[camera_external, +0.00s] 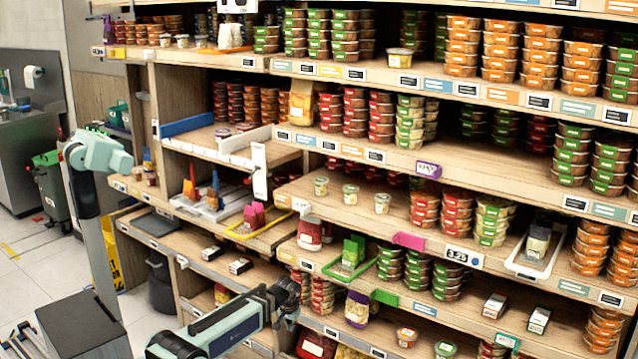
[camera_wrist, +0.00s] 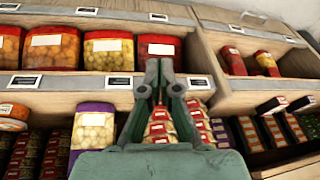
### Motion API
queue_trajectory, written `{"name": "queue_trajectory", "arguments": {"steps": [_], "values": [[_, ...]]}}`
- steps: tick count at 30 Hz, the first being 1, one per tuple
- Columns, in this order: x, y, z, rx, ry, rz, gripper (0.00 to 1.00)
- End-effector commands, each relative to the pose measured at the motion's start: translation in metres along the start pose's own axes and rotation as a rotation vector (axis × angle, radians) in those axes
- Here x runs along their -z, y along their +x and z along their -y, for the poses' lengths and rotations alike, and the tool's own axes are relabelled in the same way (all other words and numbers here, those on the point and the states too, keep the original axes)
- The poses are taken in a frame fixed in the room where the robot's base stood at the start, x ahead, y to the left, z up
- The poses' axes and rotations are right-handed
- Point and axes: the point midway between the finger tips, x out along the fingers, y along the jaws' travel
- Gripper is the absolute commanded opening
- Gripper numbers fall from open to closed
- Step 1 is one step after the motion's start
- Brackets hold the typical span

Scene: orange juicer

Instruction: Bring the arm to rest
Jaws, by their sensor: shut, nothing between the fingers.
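My gripper (camera_external: 287,294) shows at the lower middle of the external view, at the end of my teal arm, in front of the lower shelves. In the wrist view my gripper (camera_wrist: 160,70) has its dark fingers together, with nothing held between them. The fingers point toward a shelf edge, below a red-lidded jar (camera_wrist: 160,47). I cannot tell from the frames whether the fingertips touch the shelf.
A tall wooden shelf unit (camera_external: 350,222) full of stacked tubs fills the right side. A purple-lidded jar (camera_external: 357,309) stands right of my gripper; a purple jar (camera_wrist: 93,130) shows in the wrist view. Open floor (camera_external: 30,262) lies at left, with a dark bin (camera_external: 160,283) near the shelves.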

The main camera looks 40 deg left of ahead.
Motion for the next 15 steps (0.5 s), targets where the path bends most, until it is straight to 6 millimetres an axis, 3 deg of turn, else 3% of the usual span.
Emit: {"name": "queue_trajectory", "arguments": {"steps": [6, 15], "values": [[-0.077, 0.051, -0.025, -0.037, 0.139, 0.173, 0.00], [-0.193, 0.099, -0.045, -0.083, 0.273, 0.398, 0.00]]}}
